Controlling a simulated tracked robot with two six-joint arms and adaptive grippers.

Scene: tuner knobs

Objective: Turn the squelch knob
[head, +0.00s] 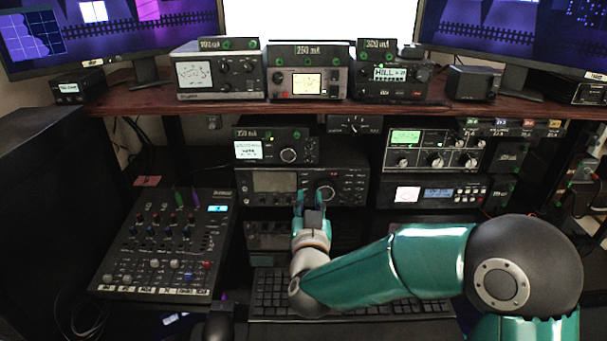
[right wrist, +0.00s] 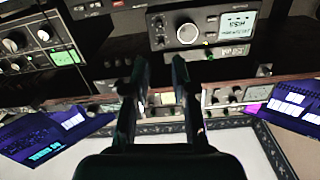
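Several radios with round knobs stand in front of me; no squelch label is readable, so I cannot tell which knob is the squelch knob. A large round knob (head: 325,190) sits on the middle black transceiver (head: 270,182), close beside my right gripper (head: 312,194). That gripper points at the rack, its two fingers apart with nothing visible between them. In the upside-down right wrist view the fingers (right wrist: 160,62) are also spread and empty. A silver-ringed knob (right wrist: 187,33) on a small radio with a lit display shows beyond them, apart from the fingertips.
A mixer (head: 165,240) lies at the left. A keyboard (head: 350,306) is under my right arm. A wooden shelf (head: 330,108) with meters and radios runs above. A radio with a green screen (head: 405,137) stands at the right.

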